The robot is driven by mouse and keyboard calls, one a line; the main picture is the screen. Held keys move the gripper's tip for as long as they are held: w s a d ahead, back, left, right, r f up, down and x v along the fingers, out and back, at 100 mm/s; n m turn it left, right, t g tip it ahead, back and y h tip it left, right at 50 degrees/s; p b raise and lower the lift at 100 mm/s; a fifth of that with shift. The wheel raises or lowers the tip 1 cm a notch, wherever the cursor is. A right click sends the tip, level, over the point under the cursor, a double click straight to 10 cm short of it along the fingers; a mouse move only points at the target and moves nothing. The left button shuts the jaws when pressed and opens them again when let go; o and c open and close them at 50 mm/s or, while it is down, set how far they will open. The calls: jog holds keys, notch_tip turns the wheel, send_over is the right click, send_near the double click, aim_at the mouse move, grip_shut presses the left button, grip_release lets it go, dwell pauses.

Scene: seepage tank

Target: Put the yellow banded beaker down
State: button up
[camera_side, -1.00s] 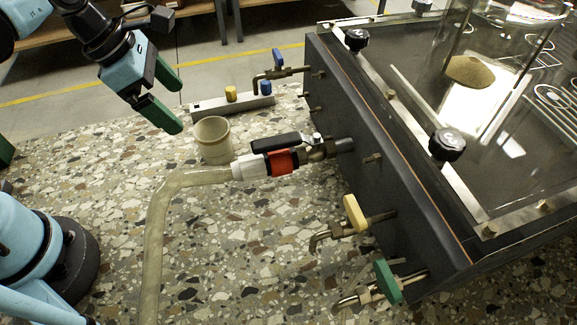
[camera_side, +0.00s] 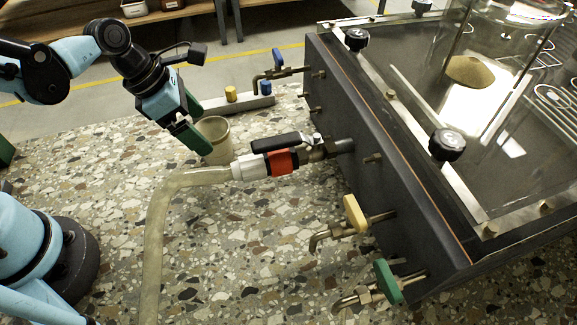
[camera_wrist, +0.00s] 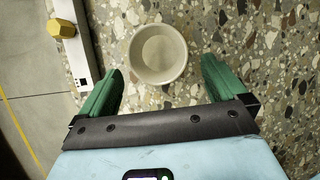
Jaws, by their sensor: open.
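A cream beaker (camera_side: 217,138) stands upright on the speckled stone surface, left of the tank. No yellow band can be made out on it. In the wrist view the empty-looking beaker (camera_wrist: 158,54) is seen from above, lying between the lines of the two fingers, with space on both sides. My gripper (camera_side: 201,130) has green fingers and is open. In the side view it is at the beaker's upper left, and one finger overlaps part of the beaker. I cannot tell whether they touch. The gripper also shows in the wrist view (camera_wrist: 161,72).
The dark tank (camera_side: 400,190) with its side taps fills the right. A hose (camera_side: 160,220) with a red valve (camera_side: 282,162) runs close to the beaker's right and front. A pale rail (camera_side: 210,105) with yellow and blue knobs lies behind.

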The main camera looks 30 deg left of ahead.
aim_at(212, 137)
jog(key=shift+x, duration=2.65)
jog(key=shift+w+r, duration=0.1)
jog(key=c, duration=1.1)
jog(key=shift+r, duration=0.1)
